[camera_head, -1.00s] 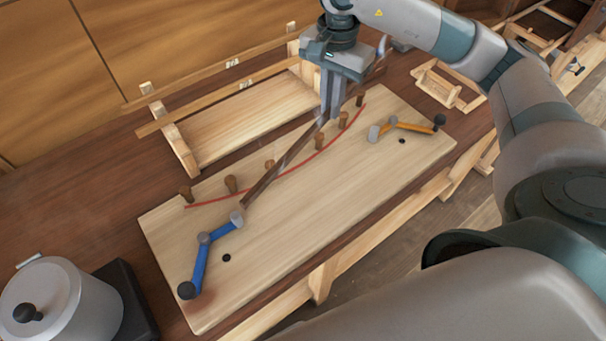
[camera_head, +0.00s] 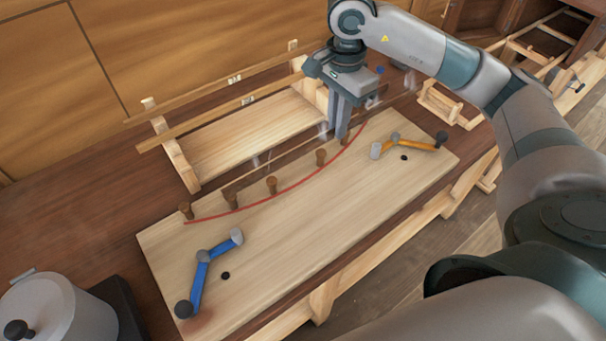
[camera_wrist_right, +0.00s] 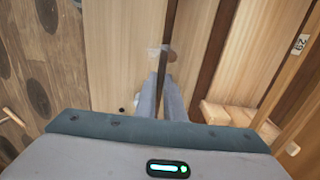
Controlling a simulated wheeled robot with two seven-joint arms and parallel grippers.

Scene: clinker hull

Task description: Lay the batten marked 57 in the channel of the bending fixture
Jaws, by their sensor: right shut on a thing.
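The bending fixture is a pale board (camera_head: 285,240) with a row of brown pegs (camera_head: 272,186), a curved red line (camera_head: 262,201), a blue lever (camera_head: 200,275) and an orange lever (camera_head: 415,144). My right gripper (camera_head: 342,134) is shut on a thin dark batten (camera_wrist_right: 169,25) at the fixture's far right. In the wrist view the batten runs away from the gripper fingers (camera_wrist_right: 168,82). In the head view it is faint, on the far side of the pegs; I cannot tell whether it touches them or the board. Its marking is not readable. My left gripper is not in view.
A wooden rack (camera_head: 172,150) with pale battens (camera_head: 215,118) stands behind the fixture; one tag in the wrist view (camera_wrist_right: 302,43) reads 29. A grey lidded pot (camera_head: 50,310) stands at lower left. Pale wisps hang near the batten.

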